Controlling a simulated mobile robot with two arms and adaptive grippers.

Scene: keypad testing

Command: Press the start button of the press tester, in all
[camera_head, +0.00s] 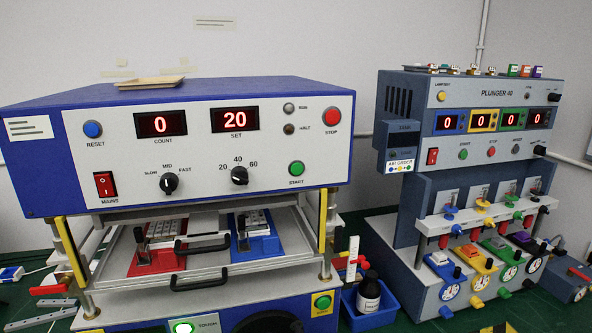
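The press tester (215,95) is the large blue machine with a white front panel at left. Its green start button (296,168) is at the panel's lower right, below the red stop button (332,116). The count display (160,124) reads 0 and the set display (235,119) reads 20. Below, a tray (205,270) holds a keypad in a red fixture (155,257) and one in a blue fixture (257,240). Neither of my grippers is in view.
A second machine marked PLUNGER 40 (500,99) stands at right, its displays at 0. Red-handled metal parts (50,290) lie at the lower left. Space before the start button looks clear.

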